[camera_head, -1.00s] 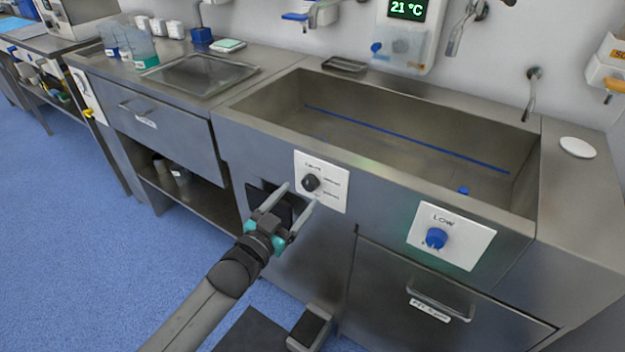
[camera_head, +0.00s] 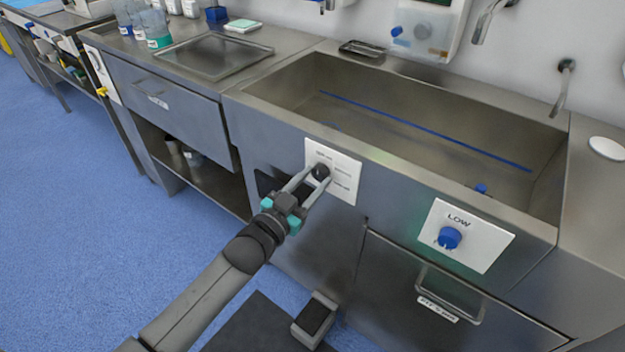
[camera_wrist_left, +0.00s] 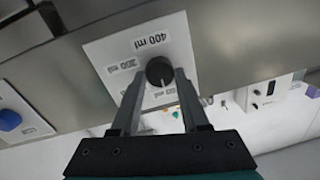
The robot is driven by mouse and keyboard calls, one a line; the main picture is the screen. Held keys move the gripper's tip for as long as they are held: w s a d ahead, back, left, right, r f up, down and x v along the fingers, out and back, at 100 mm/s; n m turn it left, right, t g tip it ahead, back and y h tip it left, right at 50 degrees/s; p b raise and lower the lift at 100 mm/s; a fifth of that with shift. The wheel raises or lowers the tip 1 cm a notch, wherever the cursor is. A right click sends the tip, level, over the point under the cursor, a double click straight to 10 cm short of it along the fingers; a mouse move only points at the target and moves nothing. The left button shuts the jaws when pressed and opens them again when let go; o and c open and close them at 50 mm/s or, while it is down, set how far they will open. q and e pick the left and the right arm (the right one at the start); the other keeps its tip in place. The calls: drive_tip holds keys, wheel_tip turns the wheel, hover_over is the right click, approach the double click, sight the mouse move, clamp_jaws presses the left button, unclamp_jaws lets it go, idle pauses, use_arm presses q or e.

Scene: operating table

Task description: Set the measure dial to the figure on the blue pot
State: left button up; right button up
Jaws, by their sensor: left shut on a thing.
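The measure dial is a black knob (camera_head: 320,171) on a white plate (camera_head: 345,178) on the sink's front. My left gripper (camera_head: 312,178) is shut on the knob, its fingers coming from below left. In the left wrist view the knob (camera_wrist_left: 159,71) sits between the fingertips (camera_wrist_left: 160,80). The plate there reads "400 ml" and "200 ml"; other labels are partly hidden by the fingers. A pale mark on the knob points toward the gripper. Clear containers with blue (camera_head: 127,22) and green (camera_head: 156,30) bands stand at the back left; no figure is legible on them. My right gripper is out of view.
A second plate marked "LOW" with a blue knob (camera_head: 449,238) is to the right on the sink front. A drawer handle (camera_head: 447,298) juts out below it. An open shelf (camera_head: 208,184) is at the left.

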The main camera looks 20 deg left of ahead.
use_arm(q)
clamp_jaws()
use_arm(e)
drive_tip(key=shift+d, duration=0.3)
use_arm(q)
drive_tip(key=shift+m, duration=0.3)
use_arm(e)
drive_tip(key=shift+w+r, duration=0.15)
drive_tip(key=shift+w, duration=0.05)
use_arm(q)
drive_tip(key=shift+m+p, duration=0.3)
drive_tip(key=shift+m, duration=0.2)
drive_tip(key=m, duration=0.2)
drive_tip(key=shift+m+p, duration=0.3)
drive_tip(key=shift+m, duration=0.9)
drive_tip(key=m, duration=0.3)
drive_tip(key=shift+m+h, duration=0.4)
drive_tip(key=shift+m, duration=1)
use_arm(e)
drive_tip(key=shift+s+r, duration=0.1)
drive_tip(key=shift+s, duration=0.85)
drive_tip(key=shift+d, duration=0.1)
